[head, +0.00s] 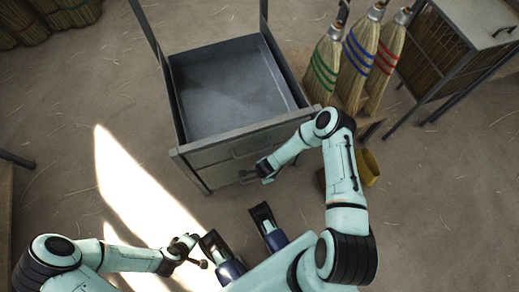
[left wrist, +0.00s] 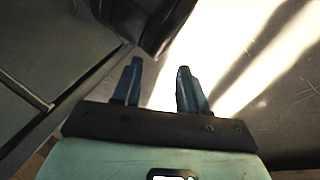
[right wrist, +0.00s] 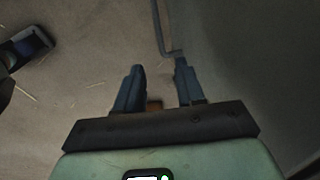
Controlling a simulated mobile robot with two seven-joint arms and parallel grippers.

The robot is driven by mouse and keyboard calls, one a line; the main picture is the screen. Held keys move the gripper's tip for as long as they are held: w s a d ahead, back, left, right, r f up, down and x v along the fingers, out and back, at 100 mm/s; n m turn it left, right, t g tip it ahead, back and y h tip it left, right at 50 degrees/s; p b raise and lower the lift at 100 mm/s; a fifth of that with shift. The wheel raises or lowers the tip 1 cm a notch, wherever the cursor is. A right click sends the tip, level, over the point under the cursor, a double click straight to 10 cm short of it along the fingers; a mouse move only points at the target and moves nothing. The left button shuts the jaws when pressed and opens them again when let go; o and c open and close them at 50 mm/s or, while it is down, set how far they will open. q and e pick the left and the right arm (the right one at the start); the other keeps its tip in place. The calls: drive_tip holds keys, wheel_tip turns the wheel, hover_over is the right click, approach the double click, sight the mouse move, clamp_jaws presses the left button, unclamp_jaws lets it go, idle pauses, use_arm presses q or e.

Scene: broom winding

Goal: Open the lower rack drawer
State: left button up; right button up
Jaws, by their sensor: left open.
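The grey metal rack (head: 190,160) stands ahead, with an open, empty box-shaped compartment (head: 225,90) on top. Its front faces me and has bar handles, partly covered by my right arm. My right gripper (head: 264,172) is low at this front, beside the lower handle (head: 247,177). In the right wrist view a bent handle bar (right wrist: 162,30) ends by the right fingertip, with the grey front (right wrist: 250,70) to the right. The right fingers (right wrist: 158,85) are apart; I see nothing clamped between them. My left gripper (head: 193,252) is open and empty over the floor, fingers apart in its wrist view (left wrist: 158,85).
Three brooms with green, blue and red bands (head: 358,60) stand right of the rack. A yellow object (head: 370,167) lies near my right arm. A side cabinet (head: 470,40) stands at the upper right. Sunlit floor (head: 130,190) left of the rack is clear.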

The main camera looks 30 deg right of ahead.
drive_tip(key=f+b, duration=0.1)
drive_tip(key=f, duration=0.3)
drive_tip(key=w+f+b, duration=0.1)
drive_tip(key=f+b, duration=0.1)
drive_tip(key=f, duration=0.2)
drive_tip(key=w+f+b, duration=0.1)
drive_tip(key=f+b, duration=0.1)
drive_tip(key=f, duration=0.2)
drive_tip(key=shift+w+d+f, duration=0.1)
drive_tip(key=shift+w+d, duration=0.05)
drive_tip(key=shift+d, duration=0.15)
use_arm(q)
drive_tip(key=s+a+f+g, duration=0.1)
drive_tip(key=s+a+f, duration=0.1)
drive_tip(key=f, duration=0.5)
drive_tip(key=shift+s+a+f+n, duration=0.25)
drive_tip(key=shift+s+a+n, duration=0.05)
drive_tip(key=shift+s, duration=0.2)
use_arm(e)
clamp_jaws()
